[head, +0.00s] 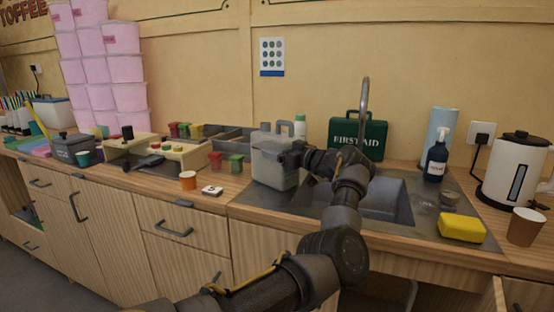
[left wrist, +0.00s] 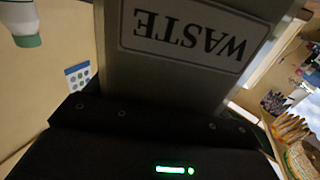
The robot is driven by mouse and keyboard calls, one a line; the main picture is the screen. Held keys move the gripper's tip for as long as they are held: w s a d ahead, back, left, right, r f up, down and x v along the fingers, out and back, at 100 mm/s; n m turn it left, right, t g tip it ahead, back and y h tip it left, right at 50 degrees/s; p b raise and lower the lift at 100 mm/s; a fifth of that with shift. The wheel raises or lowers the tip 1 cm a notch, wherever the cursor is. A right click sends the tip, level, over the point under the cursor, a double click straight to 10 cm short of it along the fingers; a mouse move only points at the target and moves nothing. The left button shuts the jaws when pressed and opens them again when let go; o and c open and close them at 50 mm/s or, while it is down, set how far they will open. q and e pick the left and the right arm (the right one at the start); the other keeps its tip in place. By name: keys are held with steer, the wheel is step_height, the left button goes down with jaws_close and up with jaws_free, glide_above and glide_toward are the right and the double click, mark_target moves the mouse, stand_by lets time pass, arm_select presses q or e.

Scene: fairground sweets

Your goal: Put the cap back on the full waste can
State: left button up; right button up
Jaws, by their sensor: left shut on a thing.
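The waste can (head: 272,165) is a grey, squarish can with a handle on top. It is upright at the left end of the sink unit; I cannot tell whether its base touches the steel. My left gripper (head: 298,152) is at its right side and shut on it. In the left wrist view the can (left wrist: 185,80) fills the middle, close up, with an upside-down WASTE label. The can's mouth is not clear, and I cannot make out a cap. My right gripper is not in view.
The sink basin (head: 375,203) and tap (head: 365,100) are right of the can. A yellow sponge (head: 462,227) lies at the front right. A green first-aid box (head: 357,136) stands behind.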

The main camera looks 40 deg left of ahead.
arm_select(q)
steer(key=c, duration=0.4)
steer(key=shift+r, duration=5.15)
steer(key=shift+c, duration=0.2)
